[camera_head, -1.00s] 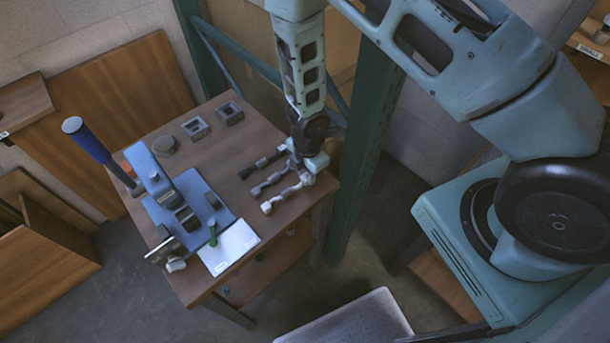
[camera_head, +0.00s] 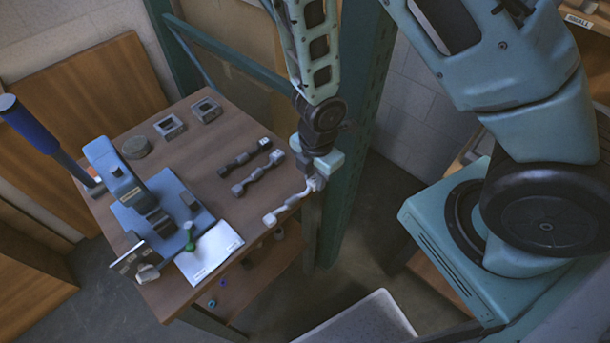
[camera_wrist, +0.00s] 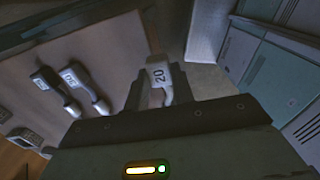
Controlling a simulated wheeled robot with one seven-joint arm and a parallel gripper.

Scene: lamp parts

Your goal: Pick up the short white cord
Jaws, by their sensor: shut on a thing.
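The short white cord (camera_head: 290,204) is in my gripper (camera_head: 314,182), gripped near its far end, at the table's right edge in the head view. Its other end points down and left. In the wrist view the white cord (camera_wrist: 160,82), marked 20, is between the two fingers of my gripper (camera_wrist: 157,92), which are shut on it. A dark cord (camera_head: 243,159) and a grey cord (camera_head: 256,175) lie on the table to its left. They also show in the wrist view, the dark cord (camera_wrist: 52,85) left of the grey cord (camera_wrist: 82,84).
The wooden table (camera_head: 205,150) holds a blue press (camera_head: 140,195) with a raised lever, a white sheet (camera_head: 210,250), a green-handled tool (camera_head: 189,236), a round grey piece (camera_head: 136,147) and two square frames (camera_head: 169,126). A green post (camera_head: 352,130) stands close beyond the table's right corner.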

